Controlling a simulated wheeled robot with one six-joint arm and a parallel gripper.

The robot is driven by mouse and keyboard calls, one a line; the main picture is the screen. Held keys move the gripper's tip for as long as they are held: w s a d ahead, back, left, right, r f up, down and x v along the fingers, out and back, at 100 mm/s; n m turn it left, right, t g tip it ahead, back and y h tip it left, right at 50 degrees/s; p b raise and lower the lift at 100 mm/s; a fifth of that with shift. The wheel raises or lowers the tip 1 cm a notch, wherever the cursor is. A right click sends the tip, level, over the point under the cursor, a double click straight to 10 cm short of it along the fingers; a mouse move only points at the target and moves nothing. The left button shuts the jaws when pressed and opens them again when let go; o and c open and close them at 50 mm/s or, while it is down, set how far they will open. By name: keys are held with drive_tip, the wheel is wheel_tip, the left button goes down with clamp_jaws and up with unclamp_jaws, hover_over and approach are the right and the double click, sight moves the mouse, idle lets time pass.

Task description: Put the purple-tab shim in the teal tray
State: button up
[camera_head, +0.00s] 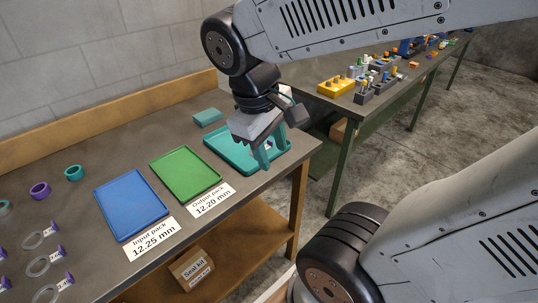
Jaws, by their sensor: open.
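The teal tray (222,153) lies at the right end of the workbench. My gripper (270,152) is over its right part, pointing down, with its teal fingers apart. A small white and dark patch shows between the fingers; it may be a shim's tag, but the gripper hides most of it. Several ring shims with white tags and purple tabs lie at the left edge, among them an upper one (33,241) and a middle one (38,266). I cannot tell whether the fingers touch the tray.
A green tray (185,174) and a blue tray (131,205) lie left of the teal tray, with labels in front. A teal block (208,117) lies behind. Purple (40,190) and teal (74,173) rings stand at left. Another bench with parts is at back right.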

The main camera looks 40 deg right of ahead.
drive_tip(key=s+a+y, duration=0.1)
drive_tip(key=s+a+r+m+t, duration=0.1)
drive_tip(key=s+a+m+t+y, duration=0.1)
drive_tip(key=shift+s+a+r+y, duration=0.1)
drive_tip(key=shift+a+r+y, duration=0.15)
drive_tip(key=shift+r+y, duration=0.1)
